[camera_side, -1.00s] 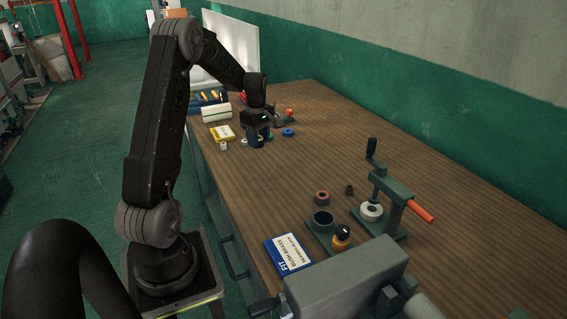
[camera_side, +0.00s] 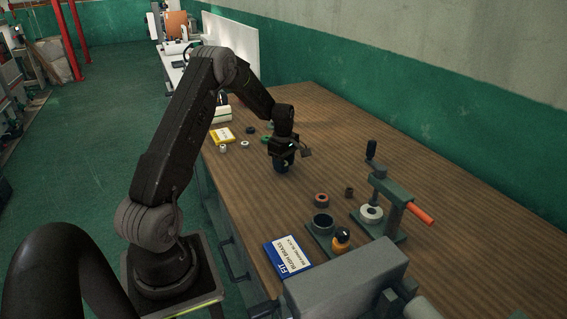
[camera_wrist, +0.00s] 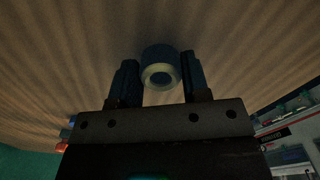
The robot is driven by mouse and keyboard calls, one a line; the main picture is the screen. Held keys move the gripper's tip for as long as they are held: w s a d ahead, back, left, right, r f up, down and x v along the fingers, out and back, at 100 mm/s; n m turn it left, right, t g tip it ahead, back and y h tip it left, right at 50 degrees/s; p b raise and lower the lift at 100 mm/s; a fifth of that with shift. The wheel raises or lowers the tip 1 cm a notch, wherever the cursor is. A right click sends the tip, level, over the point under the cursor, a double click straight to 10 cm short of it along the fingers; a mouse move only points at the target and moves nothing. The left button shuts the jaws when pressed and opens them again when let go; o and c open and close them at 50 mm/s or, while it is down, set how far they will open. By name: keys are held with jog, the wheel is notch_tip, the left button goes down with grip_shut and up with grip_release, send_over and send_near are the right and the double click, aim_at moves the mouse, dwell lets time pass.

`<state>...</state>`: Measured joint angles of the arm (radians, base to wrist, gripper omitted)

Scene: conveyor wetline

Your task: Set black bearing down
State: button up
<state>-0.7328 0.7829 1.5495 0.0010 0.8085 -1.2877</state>
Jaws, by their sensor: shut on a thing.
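My gripper (camera_side: 283,160) is over the wooden bench, left of the fixtures in the side view. In the wrist view its two dark fingers (camera_wrist: 160,82) stand either side of the black bearing (camera_wrist: 160,55), a dark cylinder with a paler ring on its near end and a dark bore. My gripper is shut on this bearing. In the side view the bearing cannot be told apart from the dark fingers. Whether it touches the bench is unclear.
A dark cup fixture (camera_side: 322,223), an orange part with black top (camera_side: 341,240), an orange-brown ring (camera_side: 321,199), a small brown bush (camera_side: 349,191) and a lever press (camera_side: 388,197) stand to the right. A labelled box (camera_side: 288,257) lies in front. Small rings and a yellow box (camera_side: 222,135) lie behind.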

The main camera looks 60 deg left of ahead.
jog(key=shift+f, duration=0.1)
jog(key=o, duration=1)
notch_tip(320, 180, up, 12)
jog(key=d+r+m, duration=0.4)
jog(key=d+r, duration=0.2)
jog(key=d, duration=0.2)
jog(key=s+d+r+m+t+y, duration=0.1)
jog(key=s+d+r+m, duration=0.1)
jog(key=d+r+m, duration=0.3)
jog(key=s+d+r+m+t, duration=0.1)
jog(key=s+d+m+t, duration=0.15)
jog(key=d, duration=0.55)
jog(key=s+d+m, duration=0.4)
jog(key=s, duration=0.1)
jog(key=s+d+m+t, duration=0.1)
jog(key=s+d+m, duration=0.2)
jog(key=s+d, duration=0.2)
jog(key=s+d+m+t+h, duration=0.1)
jog(key=s+d+m, duration=0.3)
jog(key=s, duration=0.1)
jog(key=shift+s+d+m, duration=0.2)
jog(key=shift+d+m, duration=0.05)
jog(key=shift+m, duration=0.1)
